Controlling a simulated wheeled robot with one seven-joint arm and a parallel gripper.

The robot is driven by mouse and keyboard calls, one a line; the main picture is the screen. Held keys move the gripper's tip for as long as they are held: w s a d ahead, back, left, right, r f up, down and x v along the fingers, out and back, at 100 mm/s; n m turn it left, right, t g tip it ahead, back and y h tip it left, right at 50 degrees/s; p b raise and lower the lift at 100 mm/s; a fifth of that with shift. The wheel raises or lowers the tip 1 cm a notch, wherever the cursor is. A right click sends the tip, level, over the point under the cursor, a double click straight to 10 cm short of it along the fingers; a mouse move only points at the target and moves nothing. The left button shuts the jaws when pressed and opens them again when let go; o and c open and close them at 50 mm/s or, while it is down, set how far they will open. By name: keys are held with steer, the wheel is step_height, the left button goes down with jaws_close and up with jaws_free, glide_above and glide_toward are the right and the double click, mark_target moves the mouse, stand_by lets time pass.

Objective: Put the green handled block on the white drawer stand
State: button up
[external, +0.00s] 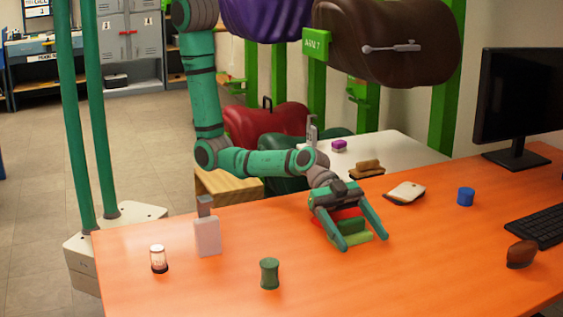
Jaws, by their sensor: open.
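A green block (352,238) lies on the orange table, with a darker green raised part on top that looks like its handle. A red piece (340,214) shows just behind it, partly hidden by my gripper; I cannot tell whether they touch. My gripper (364,241) points down over the green block with its fingers spread. One finger is at the block's left and the other at its right, both low near the table. I cannot tell whether the fingers touch it. A white-topped surface (405,150) stands behind the table; no drawers show on it, so I cannot confirm it is the stand.

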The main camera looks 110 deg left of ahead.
steer(key=c, duration=1.3)
steer(key=shift+r, duration=0.1)
